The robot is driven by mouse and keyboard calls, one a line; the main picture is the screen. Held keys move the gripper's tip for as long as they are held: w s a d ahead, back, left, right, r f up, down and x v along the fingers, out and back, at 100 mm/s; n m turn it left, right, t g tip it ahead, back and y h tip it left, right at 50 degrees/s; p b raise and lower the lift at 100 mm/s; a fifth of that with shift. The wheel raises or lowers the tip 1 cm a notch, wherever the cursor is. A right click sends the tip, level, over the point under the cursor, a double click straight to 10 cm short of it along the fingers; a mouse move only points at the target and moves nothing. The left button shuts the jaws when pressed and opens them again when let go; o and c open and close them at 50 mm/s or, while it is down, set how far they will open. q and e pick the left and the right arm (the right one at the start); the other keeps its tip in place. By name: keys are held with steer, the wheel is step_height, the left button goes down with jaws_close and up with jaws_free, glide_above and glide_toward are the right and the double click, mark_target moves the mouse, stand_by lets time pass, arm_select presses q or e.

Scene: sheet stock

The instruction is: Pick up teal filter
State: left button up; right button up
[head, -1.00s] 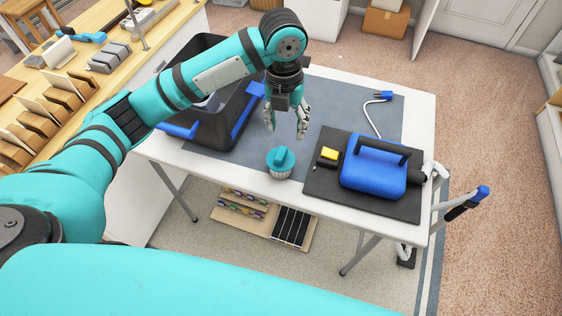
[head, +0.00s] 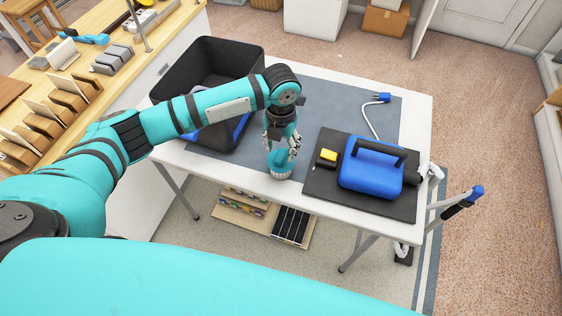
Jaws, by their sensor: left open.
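The teal filter (head: 280,169) stands upright on the grey mat near the front edge of the white table, in the middle of the head view. The gripper partly hides the filter's top. My right gripper is not in view.
A black bin (head: 181,72) stands on the left. A white cord with a blue plug (head: 381,97) lies at the back. The mat (head: 335,96) is clear behind.

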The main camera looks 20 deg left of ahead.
mark_target(281, 154)
arm_select(q)
steer(key=f, duration=0.1)
steer(key=f+p, duration=0.1)
steer(key=f, duration=0.1)
steer(key=shift+w+f, duration=0.25)
steer(key=shift+f, duration=0.65)
jaws_close()
